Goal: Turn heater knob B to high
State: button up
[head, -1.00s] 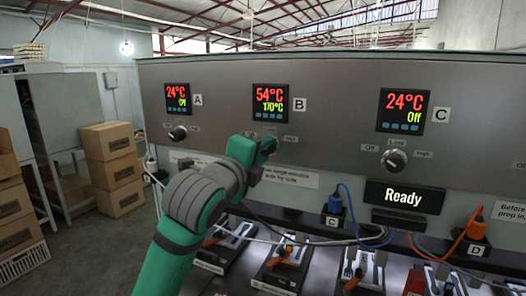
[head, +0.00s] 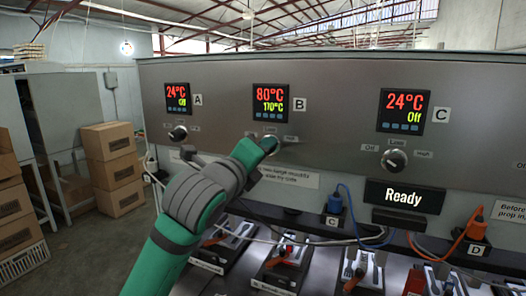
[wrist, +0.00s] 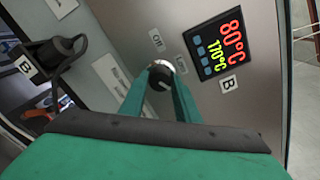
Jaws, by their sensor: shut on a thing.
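Heater knob B (wrist: 160,76) is a round knob on the grey panel, under display B (wrist: 219,45). My gripper (wrist: 161,82) is shut on it, with one green finger on each side. In the head view my gripper (head: 270,147) reaches the panel below display B (head: 270,103) and mostly covers the knob. Display B reads 80°C in red and 170°C in green. The Off and Low labels show beside the knob in the wrist view. The knob's exact pointer angle is hard to tell.
Knob A (head: 178,133) is to the left and knob C (head: 396,160) to the right; display C (head: 403,111) reads 24°C and Off. A Ready sign (head: 404,196), plugs and cables are below. Cardboard boxes (head: 112,170) stand at left.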

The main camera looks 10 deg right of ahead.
jog(key=shift+d+f, duration=0.1)
jog(key=o, duration=1)
jog(key=shift+o, duration=0.2)
jog(key=v, duration=1.1)
jog(key=shift+w, duration=0.1)
